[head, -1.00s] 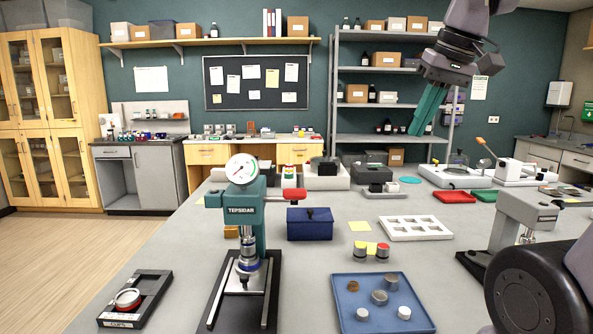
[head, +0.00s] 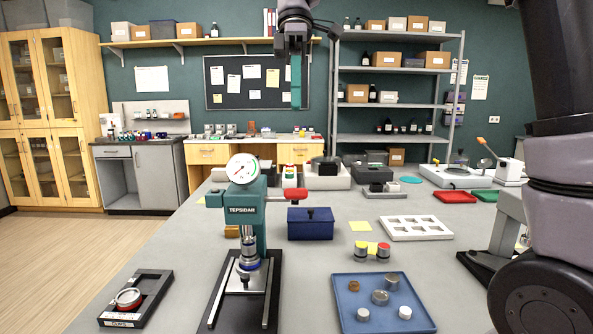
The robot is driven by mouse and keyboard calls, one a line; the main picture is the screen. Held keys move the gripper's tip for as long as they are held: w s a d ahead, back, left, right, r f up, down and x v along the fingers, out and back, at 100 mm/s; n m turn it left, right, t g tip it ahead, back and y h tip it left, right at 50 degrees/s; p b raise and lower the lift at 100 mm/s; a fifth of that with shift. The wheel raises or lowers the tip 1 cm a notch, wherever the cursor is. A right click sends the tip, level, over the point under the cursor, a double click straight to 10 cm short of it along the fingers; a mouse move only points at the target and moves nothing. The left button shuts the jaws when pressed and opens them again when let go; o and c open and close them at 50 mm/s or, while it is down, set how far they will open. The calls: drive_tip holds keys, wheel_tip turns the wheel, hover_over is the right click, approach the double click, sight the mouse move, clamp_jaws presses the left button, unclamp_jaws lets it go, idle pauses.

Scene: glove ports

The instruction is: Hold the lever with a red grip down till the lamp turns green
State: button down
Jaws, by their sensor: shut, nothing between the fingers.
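A teal press marked TEPSIDAR (head: 243,205) stands on a black base on the grey bench, with a round dial gauge (head: 242,168) on top. The lever's red grip (head: 295,194) sticks out level to the right of the press head. My gripper (head: 296,104), with teal fingers pointing down, hangs high above the grip, in front of the pinboard. Its fingers are shut and empty, well apart from the lever. I cannot make out a lit green lamp.
A dark blue box (head: 310,224) stands right of the press, below the grip. A blue tray (head: 382,312) with several small round pieces lies in front right. A black holder (head: 135,300) lies front left. A white rack (head: 415,228) and another press (head: 507,222) stand to the right.

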approach(295, 197)
wheel_tip(295, 197, down, 6)
drive_tip(key=shift+d+r, duration=0.1)
drive_tip(key=shift+d, duration=0.05)
idle(0.3)
